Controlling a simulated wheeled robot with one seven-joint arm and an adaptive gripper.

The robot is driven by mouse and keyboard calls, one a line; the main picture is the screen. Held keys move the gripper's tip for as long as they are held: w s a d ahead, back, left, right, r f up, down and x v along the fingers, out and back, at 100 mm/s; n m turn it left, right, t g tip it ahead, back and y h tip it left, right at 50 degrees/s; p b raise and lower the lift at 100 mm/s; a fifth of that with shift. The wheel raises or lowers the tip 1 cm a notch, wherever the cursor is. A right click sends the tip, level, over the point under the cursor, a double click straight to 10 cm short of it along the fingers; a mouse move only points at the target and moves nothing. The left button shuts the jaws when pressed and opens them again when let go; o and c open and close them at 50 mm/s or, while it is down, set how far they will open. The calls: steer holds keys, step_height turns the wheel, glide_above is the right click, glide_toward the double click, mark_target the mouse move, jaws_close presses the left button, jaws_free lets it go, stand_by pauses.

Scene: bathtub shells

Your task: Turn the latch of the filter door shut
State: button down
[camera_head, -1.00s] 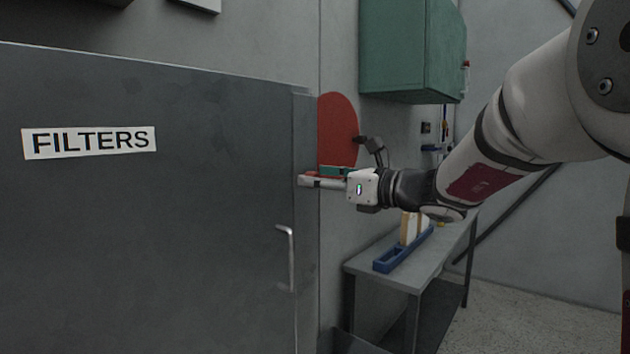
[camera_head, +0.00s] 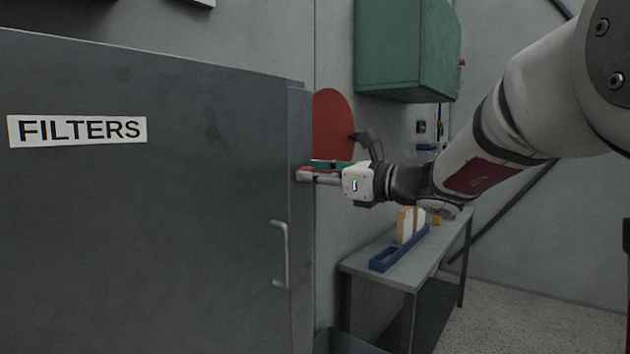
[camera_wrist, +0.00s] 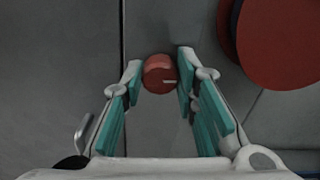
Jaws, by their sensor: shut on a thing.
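The filter door (camera_head: 150,220) is a wide grey panel with a "FILTERS" label (camera_head: 77,130) and looks closed against its frame. In the wrist view the latch (camera_wrist: 160,73) shows as a red round knob with a small pale mark, between my fingertips. My gripper (camera_head: 312,172) reaches in from the right and is shut on the latch. Its teal-padded fingers (camera_wrist: 158,80) sit on both sides of the knob.
A metal door handle (camera_head: 283,255) stands out below the latch. A red disc (camera_head: 333,125) is on the wall just behind my gripper, with a green cabinet (camera_head: 405,50) above right. A grey bench (camera_head: 425,270) with a blue tray (camera_head: 398,250) stands below my arm.

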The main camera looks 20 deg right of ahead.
steer(key=n+b, duration=0.5)
steer(key=b, duration=0.1)
steer(key=n+b, duration=0.6)
steer(key=b, duration=0.1)
steer(key=n+b, duration=0.5)
steer(key=b, duration=0.2)
steer(key=shift+s+a+f+n, duration=0.1)
steer(key=shift+a+f+n, duration=0.05)
steer(key=shift+f+n, duration=0.15)
steer(key=c, duration=1.2)
jaws_free()
steer(key=shift+r, duration=0.1)
steer(key=shift+c, duration=0.2)
steer(key=v, duration=1.2)
